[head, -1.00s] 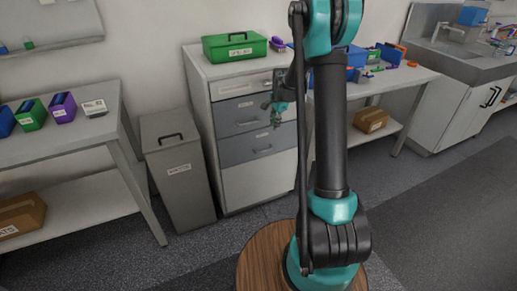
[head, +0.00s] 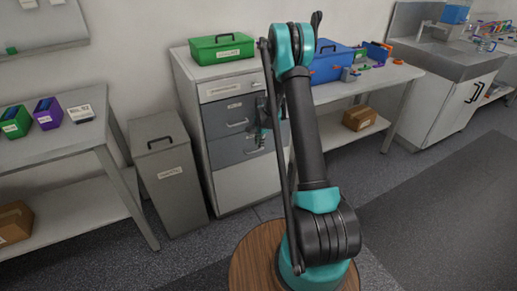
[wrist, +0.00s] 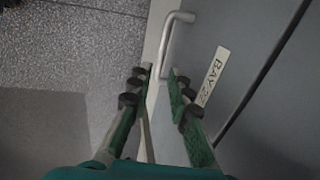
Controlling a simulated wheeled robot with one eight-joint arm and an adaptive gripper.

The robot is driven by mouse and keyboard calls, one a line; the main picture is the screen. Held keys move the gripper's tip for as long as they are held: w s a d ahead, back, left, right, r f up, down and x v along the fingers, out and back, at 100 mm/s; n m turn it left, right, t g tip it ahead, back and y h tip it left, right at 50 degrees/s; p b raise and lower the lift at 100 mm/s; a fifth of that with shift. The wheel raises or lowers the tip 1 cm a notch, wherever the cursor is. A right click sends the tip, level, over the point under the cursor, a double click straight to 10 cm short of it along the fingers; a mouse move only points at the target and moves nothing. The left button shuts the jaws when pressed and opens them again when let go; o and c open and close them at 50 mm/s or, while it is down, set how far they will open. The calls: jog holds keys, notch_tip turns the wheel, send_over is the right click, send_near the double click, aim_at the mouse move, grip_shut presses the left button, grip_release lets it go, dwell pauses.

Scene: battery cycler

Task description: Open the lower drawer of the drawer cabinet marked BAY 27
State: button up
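The drawer cabinet (head: 187,90) stands against the wall, with two grey drawers in its front. The lower drawer (head: 226,154) looks closed, with a bar handle (head: 254,150) near my gripper (head: 260,136), which is small and partly hidden by my arm.
A green case (head: 222,47) sits on the cabinet top. A grey bin (head: 170,175) stands left of the cabinet. A table (head: 75,125) is further left, and a workbench with a blue toolbox (head: 332,65) is to the right. The floor in front is partly clear.

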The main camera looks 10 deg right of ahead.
jog(key=shift+w+a+f, duration=0.1)
jog(key=shift+w+f, duration=0.1)
jog(key=shift+f, duration=0.85)
jog(key=shift+w+f, duration=0.2)
jog(key=shift+f, duration=0.8)
grip_shut()
